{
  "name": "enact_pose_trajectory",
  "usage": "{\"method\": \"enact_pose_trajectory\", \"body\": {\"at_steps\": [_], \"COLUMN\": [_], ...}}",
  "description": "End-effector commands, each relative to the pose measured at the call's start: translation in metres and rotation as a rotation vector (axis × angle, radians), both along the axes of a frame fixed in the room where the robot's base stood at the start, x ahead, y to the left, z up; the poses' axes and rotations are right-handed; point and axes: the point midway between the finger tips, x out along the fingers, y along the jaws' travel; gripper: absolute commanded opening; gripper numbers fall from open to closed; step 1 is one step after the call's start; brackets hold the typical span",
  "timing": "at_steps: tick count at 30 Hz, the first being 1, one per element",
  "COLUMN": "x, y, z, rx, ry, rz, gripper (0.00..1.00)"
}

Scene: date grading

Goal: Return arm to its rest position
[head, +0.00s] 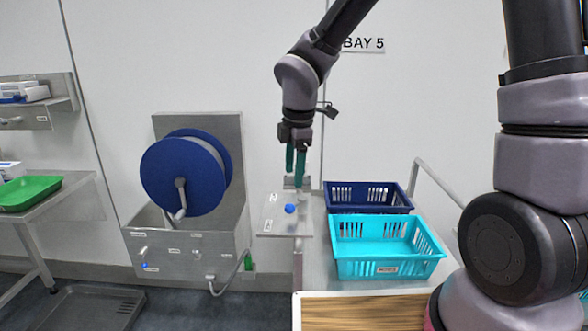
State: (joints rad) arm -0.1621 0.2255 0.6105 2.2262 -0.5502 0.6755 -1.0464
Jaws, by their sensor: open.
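My gripper (295,165) hangs at the middle of the head view, pointing down, with two green fingers. It is open, and I see nothing held between its fingers. It is above the small grey metal shelf (270,222), close to a small grey upright piece at the shelf's back edge; whether they touch I cannot tell. A blue round knob (290,208) is on the shelf below the fingers. My arm reaches in from the upper right.
A dark blue crate (370,209) and a cyan crate (385,268) stand right of the shelf. A blue hose reel (185,172) is on the left, above a metal basin (185,250). A green tray (30,191) lies on the far-left table. A wooden surface (360,313) is in front.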

Motion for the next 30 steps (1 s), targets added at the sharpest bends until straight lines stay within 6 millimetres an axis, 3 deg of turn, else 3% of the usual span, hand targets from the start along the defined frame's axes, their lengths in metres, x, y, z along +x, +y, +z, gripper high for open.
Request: {"method": "enact_pose_trajectory", "body": {"at_steps": [11, 14, 17, 22, 30], "x": [0.000, 0.003, 0.006, 0.002, -0.044], "y": [-0.001, -0.013, -0.040, -0.110, -0.199], "z": [0.004, 0.013, 0.034, 0.088, 0.159], "rx": [0.001, 0.005, 0.025, 0.136, 0.495], "ry": [-0.001, -0.014, -0.041, -0.103, -0.116], "rz": [-0.006, -0.077, -0.260, -0.755, -1.534], "gripper": [0.64, 0.64, 0.64, 0.64, 0.64]}}
